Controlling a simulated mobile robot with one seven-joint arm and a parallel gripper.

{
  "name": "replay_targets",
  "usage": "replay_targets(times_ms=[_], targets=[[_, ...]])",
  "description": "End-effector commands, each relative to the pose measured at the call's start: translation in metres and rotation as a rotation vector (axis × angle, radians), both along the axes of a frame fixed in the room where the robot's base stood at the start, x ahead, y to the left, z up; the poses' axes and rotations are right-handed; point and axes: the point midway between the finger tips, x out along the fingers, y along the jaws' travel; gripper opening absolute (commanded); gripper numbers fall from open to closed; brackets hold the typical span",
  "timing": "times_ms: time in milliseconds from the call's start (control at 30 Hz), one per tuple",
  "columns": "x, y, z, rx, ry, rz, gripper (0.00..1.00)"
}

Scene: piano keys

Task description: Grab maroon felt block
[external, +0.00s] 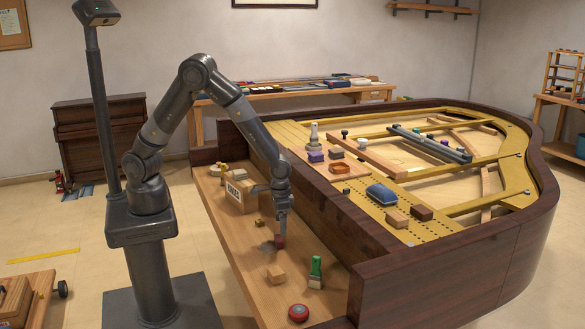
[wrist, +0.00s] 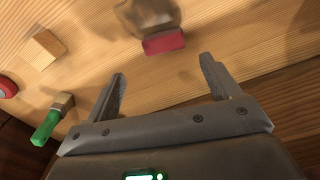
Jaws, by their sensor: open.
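The maroon felt block (external: 279,241) lies on the light wooden shelf (external: 240,258) along the front of the piano body. In the wrist view the maroon block (wrist: 163,42) is beyond my fingertips and roughly centred between them, with a gap of bare wood between. My gripper (external: 281,226) points down just above the block in the external view. In the wrist view my gripper (wrist: 163,72) is open, with nothing between its fingers. A blurred grey-brown thing (wrist: 148,14) sits right behind the block, and I cannot tell what it is.
A pale wood block (external: 276,275), a green-handled brush (external: 315,271) and a red round tin (external: 298,313) lie nearer the shelf's front end. A cardboard box (external: 239,194) and a small tan block (external: 259,222) are farther back. The piano's dark wall (external: 330,222) rises on the right.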

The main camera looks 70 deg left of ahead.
Motion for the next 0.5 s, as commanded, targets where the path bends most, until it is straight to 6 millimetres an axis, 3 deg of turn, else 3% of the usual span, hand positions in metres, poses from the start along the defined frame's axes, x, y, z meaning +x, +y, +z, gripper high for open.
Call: replay_targets(times_ms=[233, 500], targets=[[0.0, 0.002, -0.019, 0.0, 0.001, 0.002, 0.82], [0.0, 0.008, -0.056, 0.001, 0.001, 0.002, 0.82]])
